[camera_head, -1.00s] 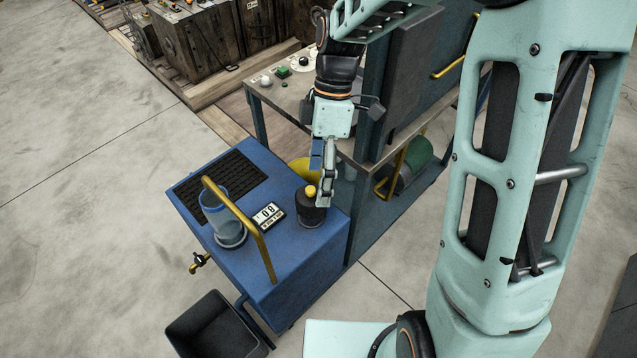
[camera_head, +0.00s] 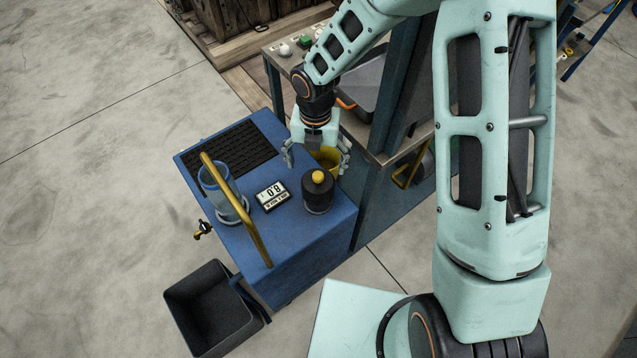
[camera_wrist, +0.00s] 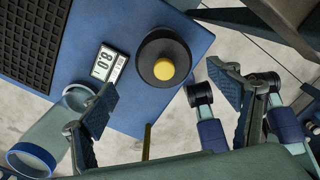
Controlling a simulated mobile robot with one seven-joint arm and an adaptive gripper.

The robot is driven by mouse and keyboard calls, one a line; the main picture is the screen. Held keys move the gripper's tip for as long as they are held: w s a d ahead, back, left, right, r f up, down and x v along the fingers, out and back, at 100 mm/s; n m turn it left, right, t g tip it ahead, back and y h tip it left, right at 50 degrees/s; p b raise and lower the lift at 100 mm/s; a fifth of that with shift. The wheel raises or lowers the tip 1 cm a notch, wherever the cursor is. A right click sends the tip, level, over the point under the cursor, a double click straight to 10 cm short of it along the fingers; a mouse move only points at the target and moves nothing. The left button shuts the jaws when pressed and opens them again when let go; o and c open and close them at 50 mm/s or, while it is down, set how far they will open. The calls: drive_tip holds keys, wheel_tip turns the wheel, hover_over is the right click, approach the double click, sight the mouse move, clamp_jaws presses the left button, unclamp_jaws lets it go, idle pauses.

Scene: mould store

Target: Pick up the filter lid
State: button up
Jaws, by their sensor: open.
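The filter lid appears to be the round black top with a yellow knob (camera_head: 318,177) on a dark canister (camera_head: 317,199), standing upright on the blue cart (camera_head: 290,240). In the wrist view the black lid (camera_wrist: 148,66) shows from above, its yellow knob facing the camera. My gripper (camera_head: 316,160) is open and empty, fingers spread, behind the canister in the head view. In the wrist view my gripper (camera_wrist: 164,86) has its two fingers at the left and right of the lid, apart from it. Height above it is hard to tell.
A clear cylinder with a blue rim (camera_head: 222,199), a brass-coloured handle (camera_head: 236,205), a display reading 8.0 (camera_head: 271,196) and a black ribbed mat (camera_head: 228,157) are on the cart. A yellow container (camera_head: 328,156) shows behind my gripper.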

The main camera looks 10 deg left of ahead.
sight(318, 175)
drive_tip(key=f, duration=0.5)
drive_tip(key=shift+s+d+f, duration=0.15)
drive_tip(key=shift+d, duration=0.1)
drive_tip(key=c, duration=1.4)
